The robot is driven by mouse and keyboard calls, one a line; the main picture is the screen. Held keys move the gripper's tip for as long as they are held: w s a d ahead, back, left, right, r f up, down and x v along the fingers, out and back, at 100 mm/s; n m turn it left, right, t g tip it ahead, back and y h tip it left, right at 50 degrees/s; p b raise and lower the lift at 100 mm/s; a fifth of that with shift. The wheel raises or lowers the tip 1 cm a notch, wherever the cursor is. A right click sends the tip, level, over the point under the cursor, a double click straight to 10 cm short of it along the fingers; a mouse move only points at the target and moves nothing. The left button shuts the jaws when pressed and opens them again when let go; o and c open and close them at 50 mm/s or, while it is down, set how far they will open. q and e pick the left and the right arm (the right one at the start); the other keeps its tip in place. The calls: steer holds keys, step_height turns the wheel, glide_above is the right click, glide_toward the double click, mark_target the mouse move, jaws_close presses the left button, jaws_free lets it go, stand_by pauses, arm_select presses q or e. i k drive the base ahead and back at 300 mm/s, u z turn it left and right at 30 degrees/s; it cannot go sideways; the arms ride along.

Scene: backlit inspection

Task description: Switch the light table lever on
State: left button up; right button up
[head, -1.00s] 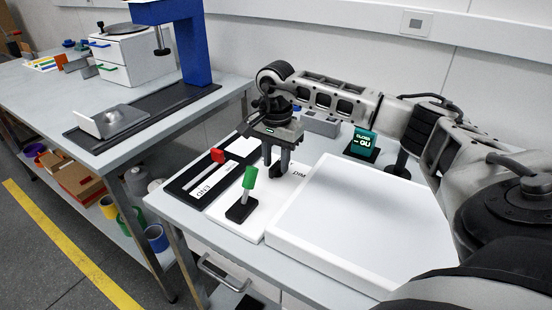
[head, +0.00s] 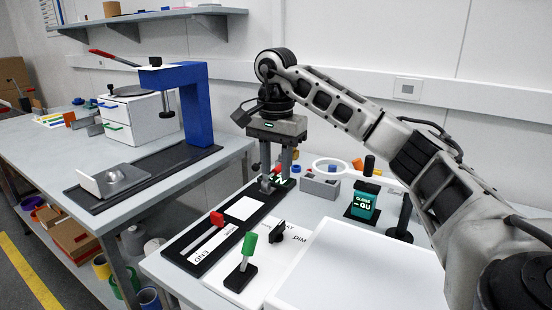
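The light table (head: 365,270) is a white slab at the bottom right. A white panel (head: 268,276) lies along its left side. On this panel a green-handled lever (head: 249,244) stands on a black base, its handle tilted slightly right. Behind it is a black knob (head: 279,234) with partly readable lettering, including "DIM". My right gripper (head: 276,182) points down over the far end of a black board, well behind the green lever and apart from it. Its two fingers are spread, with a small dark-green lettered item visible by the tips; contact is unclear. My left gripper is out of view.
A blue press (head: 195,105) stands left.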

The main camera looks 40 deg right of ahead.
mark_target(251, 239)
steer(key=k, duration=1.5)
